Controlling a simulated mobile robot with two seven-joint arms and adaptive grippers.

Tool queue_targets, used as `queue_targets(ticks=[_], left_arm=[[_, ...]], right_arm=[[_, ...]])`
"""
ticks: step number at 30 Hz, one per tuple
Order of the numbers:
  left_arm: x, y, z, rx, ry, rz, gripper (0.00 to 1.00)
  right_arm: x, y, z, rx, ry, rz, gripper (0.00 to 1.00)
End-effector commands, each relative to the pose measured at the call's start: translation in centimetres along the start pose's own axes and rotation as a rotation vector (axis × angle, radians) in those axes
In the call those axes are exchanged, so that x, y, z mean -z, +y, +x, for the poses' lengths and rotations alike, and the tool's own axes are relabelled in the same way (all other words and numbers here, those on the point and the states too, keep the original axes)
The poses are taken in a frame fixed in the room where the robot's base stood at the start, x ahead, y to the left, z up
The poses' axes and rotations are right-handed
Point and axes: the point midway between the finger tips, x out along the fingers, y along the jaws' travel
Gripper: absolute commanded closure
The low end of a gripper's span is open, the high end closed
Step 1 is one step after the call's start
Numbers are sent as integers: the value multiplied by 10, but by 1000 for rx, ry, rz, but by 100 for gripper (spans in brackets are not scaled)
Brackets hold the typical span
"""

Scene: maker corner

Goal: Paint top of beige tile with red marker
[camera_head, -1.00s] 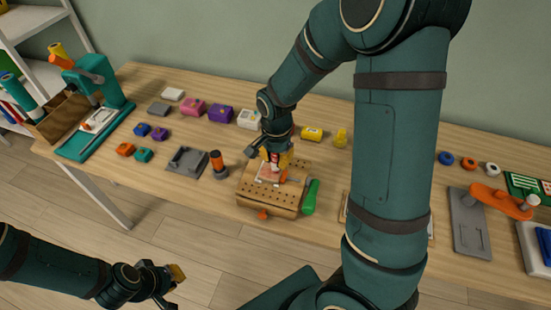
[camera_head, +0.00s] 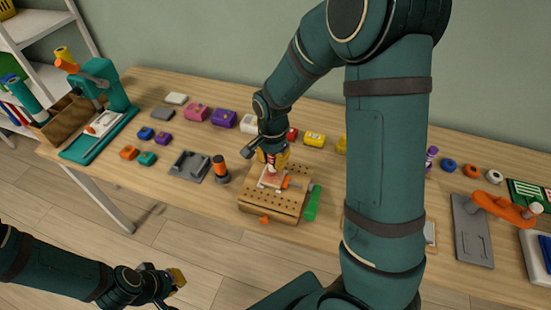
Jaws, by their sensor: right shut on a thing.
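The beige tile (camera_head: 266,183) lies flat on a wooden block with holes (camera_head: 257,201) near the front edge of the table. A reddish patch shows on its top, close under the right gripper. My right gripper (camera_head: 273,158) points down over the tile and is shut on the red marker (camera_head: 271,168), which is mostly hidden by the fingers. The marker's tip is at or just above the tile; I cannot tell if it touches. My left gripper (camera_head: 172,286) hangs empty in front of the table, far from the tile, its fingers apart.
An orange clamp part (camera_head: 286,182) is beside the tile, and a green-handled tool (camera_head: 312,203) lies right of the block. An orange-and-black upright tool (camera_head: 220,168) and grey fixture (camera_head: 188,166) stand left. Coloured blocks line the back. My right arm hides the table's middle right.

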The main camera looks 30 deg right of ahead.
Motion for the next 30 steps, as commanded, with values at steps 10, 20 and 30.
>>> queue_targets(ticks=[10,20,30], left_arm=[[0,0,-1,0,0,0,100],[0,1,-4,0,0,0,100],[0,2,-5,0,0,0,100]], right_arm=[[-5,-8,0,0,-1,-1,100],[-16,-4,0,0,0,-1,100],[-24,-1,0,-1,-1,-2,100]])
